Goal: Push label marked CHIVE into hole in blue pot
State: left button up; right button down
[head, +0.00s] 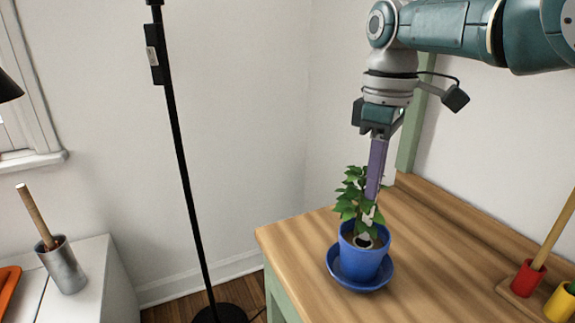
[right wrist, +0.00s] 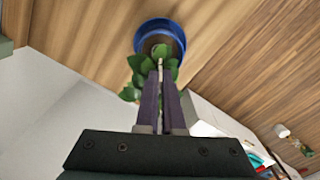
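The blue pot (head: 362,266) stands on its blue saucer (head: 385,279) on the wooden table, with a leafy green plant (head: 349,196) in it. A dark hole (head: 364,241) shows in its soil. My right gripper (head: 372,196) points down above the pot, close against the leaves. In the right wrist view, its purple fingers (right wrist: 160,76) are close together on a thin pale strip, the label (right wrist: 160,63), seen edge-on over the pot (right wrist: 168,30). The word on it cannot be read. In the head view only a small pale part shows below the fingertips. My left gripper is out of view.
Red (head: 527,278) and yellow (head: 562,302) cups stand at the table's right, a wooden rod rising from the red one. A black lamp pole (head: 180,150) stands left of the table. A metal cup (head: 64,266) with a stick stands on a white cabinet. The wooden tabletop (head: 440,270) right of the pot is clear.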

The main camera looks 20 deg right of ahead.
aim_at(369, 210)
jog(key=shift+f+b, duration=0.6)
jog(key=shift+f, duration=0.15)
dwell(0.6)
jog(key=shift+f, duration=0.1)
dwell(0.5)
jog(key=shift+f+b, duration=0.35)
jog(key=shift+b, duration=0.1)
jog(key=shift+f, duration=0.1)
dwell(0.4)
jog(key=shift+f+b, duration=0.4)
dwell(0.4)
jog(key=c, duration=1)
grip_release()
jog(key=shift+o, duration=0.2)
